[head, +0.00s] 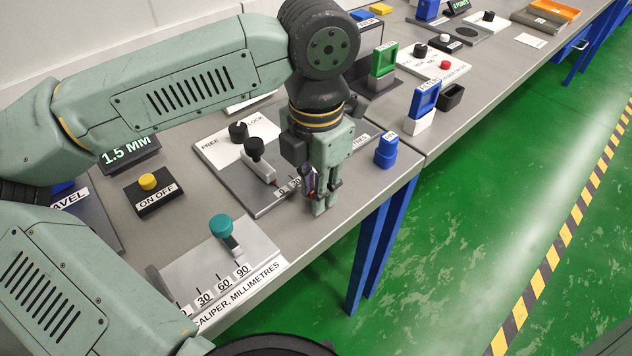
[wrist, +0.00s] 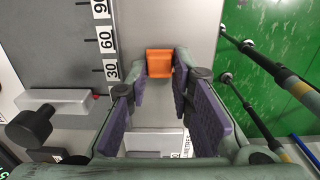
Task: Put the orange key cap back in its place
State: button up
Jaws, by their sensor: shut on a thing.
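My gripper (head: 318,200) points down over the front edge of the grey FREE/LOCK panel (head: 222,160), near the bench's right corner. In the wrist view its purple-padded fingers are shut on the small, block-shaped orange key cap (wrist: 160,63), which sits between the fingertips. In the head view the cap is hidden by the fingers. I cannot tell whether the cap touches the surface beneath. I cannot make out the cap's place in these views.
A black-knobbed slider (head: 259,163) stands left of my gripper, and a blue block (head: 386,150) stands to the right. A teal-knobbed caliper slide (head: 222,228) is at front left. The bench edge and green floor (head: 470,220) lie close by on the right.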

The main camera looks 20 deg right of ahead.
jog(key=shift+f, duration=0.15)
jog(key=shift+f, duration=0.1)
jog(key=shift+f+b, duration=0.1)
jog(key=shift+b, duration=0.2)
jog(key=o, duration=0.5)
jog(key=shift+r+p, duration=0.4)
jog(key=shift+p, duration=0.05)
notch_tip(320, 180, up, 12)
jog(key=shift+f+b, duration=0.15)
jog(key=shift+b, duration=0.5)
